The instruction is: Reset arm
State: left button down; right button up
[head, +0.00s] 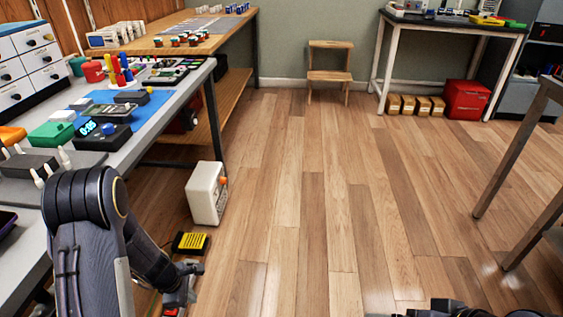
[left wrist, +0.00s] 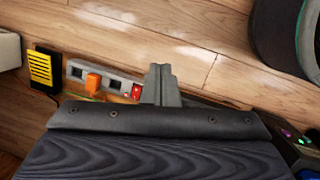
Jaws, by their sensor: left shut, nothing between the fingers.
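My left arm reaches down from the left in the head view, with its left gripper (head: 190,268) low beside the workbench, above the floor. In the left wrist view the left gripper (left wrist: 162,84) shows its grey fingers closed together with nothing between them. Behind the fingers lies a grey power strip (left wrist: 105,79) with an orange plug (left wrist: 93,82) and a red switch (left wrist: 136,91). Only dark parts of my right arm show at the bottom right edge of the head view. The right gripper is out of view.
A workbench (head: 200,75) with devices and drawers runs along the left. A black-and-yellow adapter (head: 190,242) and a white box (head: 206,192) sit on the floor near my left arm. A wooden step stool (head: 329,75) stands at the wall. The middle floor is clear.

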pick_arm(q)
jog(key=s+d+r+m+t+h, duration=0.1)
jog(key=s+d+r+m, duration=0.15)
jog(key=r, duration=0.55)
jog(key=s+d+r+m+t+h, duration=0.1)
jog(key=s+r+m, duration=0.15)
jog(key=r, duration=0.45)
jog(key=s+d+r+m+t+h, duration=0.15)
jog(key=r+m, duration=0.25)
jog(key=r, duration=0.4)
jog(key=s+r+m+y, duration=0.1)
jog(key=s+r+m, duration=0.25)
jog(key=s, duration=0.35)
jog(key=s+r+m+y, duration=0.1)
jog(key=s+r+m, duration=0.1)
jog(key=s+m, duration=0.4)
notch_tip(320, 180, up, 35)
jog(key=p, duration=3.4)
jog(key=shift+s+d+n+t+p, duration=0.15)
jog(key=shift+n+t+p, duration=0.15)
jog(key=shift+n+t, duration=0.05)
